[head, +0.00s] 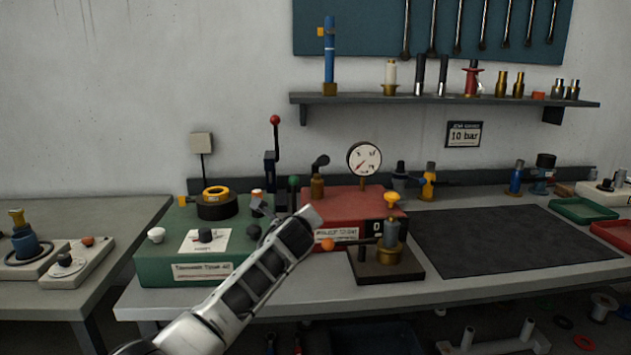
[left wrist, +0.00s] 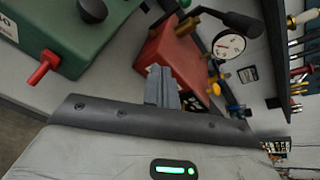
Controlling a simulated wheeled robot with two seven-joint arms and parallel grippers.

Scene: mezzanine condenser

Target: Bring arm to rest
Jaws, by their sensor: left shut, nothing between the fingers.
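My left arm (head: 255,283) comes in from the lower left in the head view. It reaches up over the bench front, between the green box and the red box, with its upper end in front of the red box. The fingertips are hard to make out there. In the left wrist view my left gripper (left wrist: 160,87) shows its two grey fingers together, with nothing between them. Behind them is the red box (left wrist: 172,60). My right arm and gripper are not in either view.
The green box (head: 160,262) with knobs and the red box (head: 340,200) with a gauge (head: 364,159) flank the arm. A brass-topped fixture on a dark base (head: 385,270) stands to its right. The dark mat (head: 510,240) is bare. A shelf (head: 450,101) hangs above.

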